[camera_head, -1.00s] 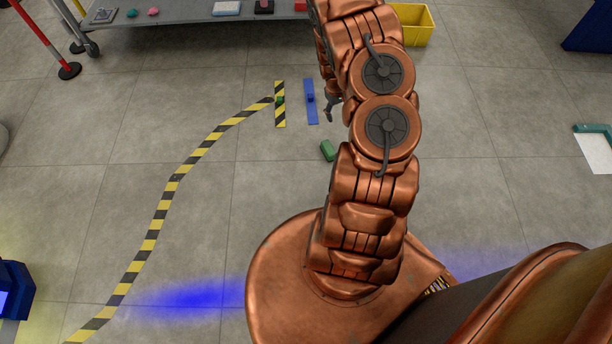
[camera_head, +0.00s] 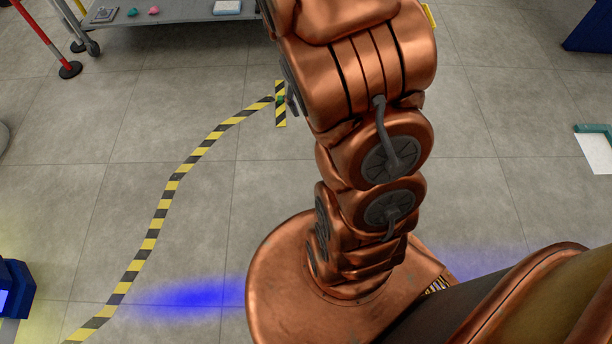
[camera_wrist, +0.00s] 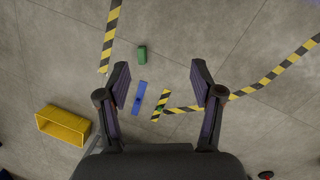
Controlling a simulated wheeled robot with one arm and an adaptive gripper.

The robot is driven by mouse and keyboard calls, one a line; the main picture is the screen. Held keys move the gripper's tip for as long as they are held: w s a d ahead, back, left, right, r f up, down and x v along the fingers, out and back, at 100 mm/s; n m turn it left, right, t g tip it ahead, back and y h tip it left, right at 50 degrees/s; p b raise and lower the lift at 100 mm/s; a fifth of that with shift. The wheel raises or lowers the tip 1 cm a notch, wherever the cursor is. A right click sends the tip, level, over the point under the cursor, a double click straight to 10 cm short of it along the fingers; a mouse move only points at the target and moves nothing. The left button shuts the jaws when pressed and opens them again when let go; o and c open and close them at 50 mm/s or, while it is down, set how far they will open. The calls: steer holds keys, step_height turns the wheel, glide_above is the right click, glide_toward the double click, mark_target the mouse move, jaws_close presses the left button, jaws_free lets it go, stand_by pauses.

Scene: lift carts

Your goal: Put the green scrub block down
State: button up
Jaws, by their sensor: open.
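A green block (camera_wrist: 142,55), which looks like the scrub block, lies on the grey floor in the wrist view. My arm hides it in the head view. My gripper (camera_wrist: 160,67) is open and empty, with its two dark fingers spread wide. In the wrist view the block appears between and slightly beyond the fingertips, nearer the left one. It lies well below the gripper, apart from it.
A blue bar (camera_wrist: 139,97) and a short striped strip (camera_wrist: 160,105) with a small green piece lie on the floor. Yellow-black tape (camera_head: 173,185) runs nearby. A yellow crate (camera_wrist: 63,125) stands at left in the wrist view. A grey cart (camera_head: 180,13) stands at the back.

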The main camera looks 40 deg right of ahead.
steer(key=s+a+r+n, duration=0.1)
steer(key=s+a+r, duration=0.2)
steer(key=s+a, duration=0.2)
steer(key=s+a+r+n, duration=0.1)
steer(key=s+a+r, duration=0.2)
steer(key=s+a, duration=0.3)
steer(key=s+a+r+n+g+y, duration=0.1)
steer(key=s+a+r, duration=0.2)
steer(key=s, duration=0.6)
steer(key=shift+a, duration=1.15)
steer(key=shift+r, duration=0.1)
